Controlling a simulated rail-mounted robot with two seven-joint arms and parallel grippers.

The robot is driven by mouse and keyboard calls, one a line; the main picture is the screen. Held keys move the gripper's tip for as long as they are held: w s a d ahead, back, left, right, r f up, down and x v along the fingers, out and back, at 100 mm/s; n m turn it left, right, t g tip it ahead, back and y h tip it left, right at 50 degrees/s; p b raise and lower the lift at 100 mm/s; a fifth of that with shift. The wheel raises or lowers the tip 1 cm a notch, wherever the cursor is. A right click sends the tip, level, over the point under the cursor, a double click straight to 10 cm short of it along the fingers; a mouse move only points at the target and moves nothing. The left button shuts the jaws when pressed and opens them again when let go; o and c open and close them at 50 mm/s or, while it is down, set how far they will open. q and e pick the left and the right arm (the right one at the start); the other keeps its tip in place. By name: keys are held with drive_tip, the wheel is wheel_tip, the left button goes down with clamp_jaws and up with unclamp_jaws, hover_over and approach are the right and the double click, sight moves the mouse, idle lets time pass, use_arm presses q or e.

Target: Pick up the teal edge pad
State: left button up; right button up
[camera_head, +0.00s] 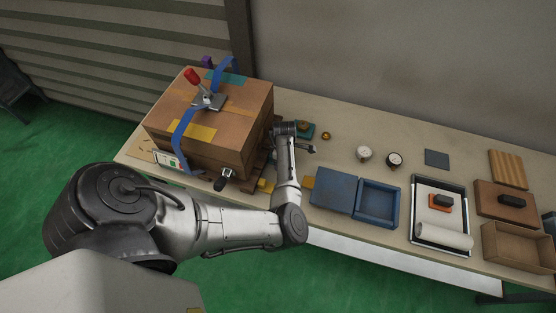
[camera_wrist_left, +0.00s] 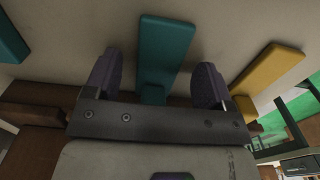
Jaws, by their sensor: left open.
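A teal edge pad (camera_wrist_left: 167,45) is in the left wrist view, ahead of my left gripper (camera_wrist_left: 155,78). Its near end lies between the two dark fingers, which are spread apart with visible gaps on both sides. In the head view my left gripper (camera_head: 308,148) is low over the table, just right of the strapped cardboard box (camera_head: 210,115). A small teal piece (camera_head: 309,130) shows just behind the gripper there; I cannot tell whether it is the same pad. My right gripper is in neither view.
A yellow pad (camera_wrist_left: 268,70) lies right of the teal pad, and another teal piece (camera_wrist_left: 10,40) is at the left edge. The box has a blue strap and a red-handled tool (camera_head: 200,88) on top. Right along the table are two gauges (camera_head: 364,153), a blue case (camera_head: 335,190) and trays.

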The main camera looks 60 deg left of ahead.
use_arm(q)
drive_tip(key=shift+f, duration=0.15)
drive_tip(key=shift+c, duration=0.3)
drive_tip(key=c, duration=0.9)
drive_tip(key=shift+c, duration=0.2)
